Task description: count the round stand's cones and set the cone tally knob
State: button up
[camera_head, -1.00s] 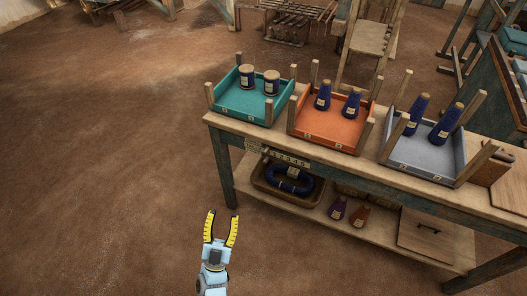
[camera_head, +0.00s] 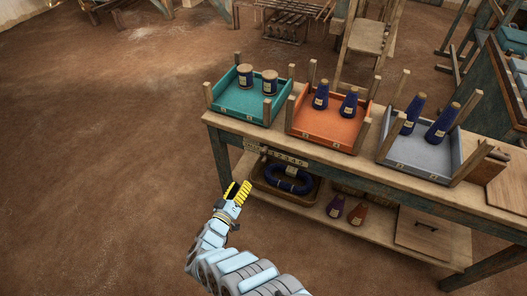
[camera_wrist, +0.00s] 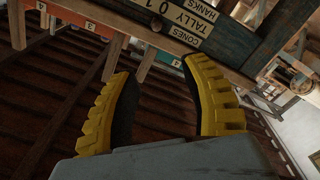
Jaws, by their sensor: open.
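My gripper (camera_head: 236,191) is open and empty, in front of the bench's left end and below its front edge. In the wrist view its yellow fingers (camera_wrist: 160,72) stand apart with nothing between them. A tally plate (camera_head: 285,158) with a row of numbers is on the bench front. The wrist view shows its lettering (camera_wrist: 185,22), reading CONES, TALLY and HANKS, beyond the fingertips. Two blue cones stand in the orange tray (camera_head: 330,140) and two in the grey tray (camera_head: 420,169). I cannot pick out a round stand.
A teal tray (camera_head: 225,106) holds two blue spools. The bench's lower shelf carries a basket with a blue hank (camera_head: 288,181), a purple cone (camera_head: 335,207) and a rust cone (camera_head: 357,213). The floor (camera_head: 100,150) left of the bench is clear.

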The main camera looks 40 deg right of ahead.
aim_at(263, 150)
jog(key=shift+n, duration=0.4)
jog(key=shift+s+d+b+x, duration=0.15)
jog(key=shift+b+x, duration=1.6)
jog(key=shift+x, duration=1.25)
jog(key=shift+s+b+x, duration=0.15)
jog(key=shift+b+x, duration=1.55)
jog(key=shift+x, duration=1.3)
jog(key=shift+s+d+b+x, duration=0.1)
jog(key=shift+s+b+x, duration=0.1)
jog(key=shift+b+x, duration=2.15)
jog(key=shift+w+d+f+p, duration=0.2)
jog(key=shift+w+d+p, duration=0.1)
jog(key=shift+d+p, duration=0.3)
grip_shut()
